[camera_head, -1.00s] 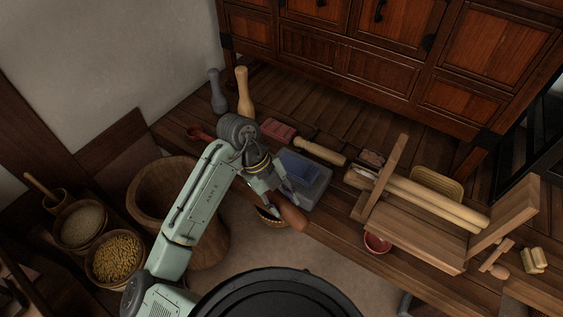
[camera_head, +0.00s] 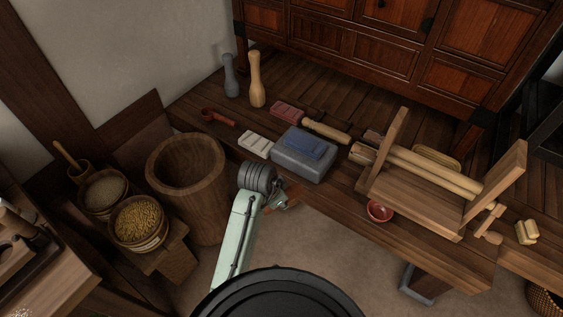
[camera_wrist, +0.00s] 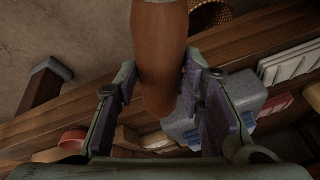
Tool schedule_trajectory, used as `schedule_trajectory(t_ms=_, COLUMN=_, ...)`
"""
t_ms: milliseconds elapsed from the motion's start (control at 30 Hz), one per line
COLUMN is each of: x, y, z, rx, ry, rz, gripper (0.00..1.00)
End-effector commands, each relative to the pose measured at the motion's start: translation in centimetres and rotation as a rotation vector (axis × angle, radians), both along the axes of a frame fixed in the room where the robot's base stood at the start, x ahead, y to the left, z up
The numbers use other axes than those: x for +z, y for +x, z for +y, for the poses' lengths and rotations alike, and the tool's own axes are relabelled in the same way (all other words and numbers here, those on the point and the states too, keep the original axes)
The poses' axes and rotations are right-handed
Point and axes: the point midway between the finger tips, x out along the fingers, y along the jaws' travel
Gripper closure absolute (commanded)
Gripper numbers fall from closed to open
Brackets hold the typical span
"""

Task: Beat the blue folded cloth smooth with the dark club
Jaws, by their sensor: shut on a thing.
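The blue folded cloth (camera_head: 311,144) lies flat on top of a grey block (camera_head: 300,163) on the wooden bench. My gripper (camera_head: 281,198) is in front of the bench's front edge, nearer to me than the block and apart from the cloth. It is shut on the dark club (camera_wrist: 160,50), a reddish-brown rounded piece between the two fingers (camera_wrist: 163,108) in the wrist view. In the head view only a small part of the club (camera_head: 294,196) shows beside my gripper. The grey block (camera_wrist: 182,130) is partly hidden behind the fingers in the wrist view.
A pale ridged piece (camera_head: 256,145) and a red block (camera_head: 286,112) lie near the grey block. A pale roller (camera_head: 327,131) lies behind it. A wooden frame with rollers (camera_head: 415,185) and a red bowl (camera_head: 379,211) stand right. A large wooden mortar (camera_head: 188,180) stands left.

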Motion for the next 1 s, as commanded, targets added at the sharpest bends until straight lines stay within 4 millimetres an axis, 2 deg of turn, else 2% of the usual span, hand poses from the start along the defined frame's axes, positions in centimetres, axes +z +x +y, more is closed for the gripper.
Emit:
schedule_trajectory(t_ms=300, x=-3.7, y=4.0, z=0.2, rx=0.703, ry=-0.003, rz=-0.021, gripper=1.00)
schedule_trajectory(t_ms=500, x=-5.3, y=5.1, z=0.3, rx=0.998, ry=-0.005, rz=-0.033, gripper=1.00)
schedule_trajectory(t_ms=633, x=-5.8, y=5.2, z=0.4, rx=1.073, ry=-0.005, rz=-0.032, gripper=1.00)
schedule_trajectory(t_ms=1000, x=-6.2, y=4.7, z=1.0, rx=1.079, ry=0.006, rz=-0.027, gripper=1.00)
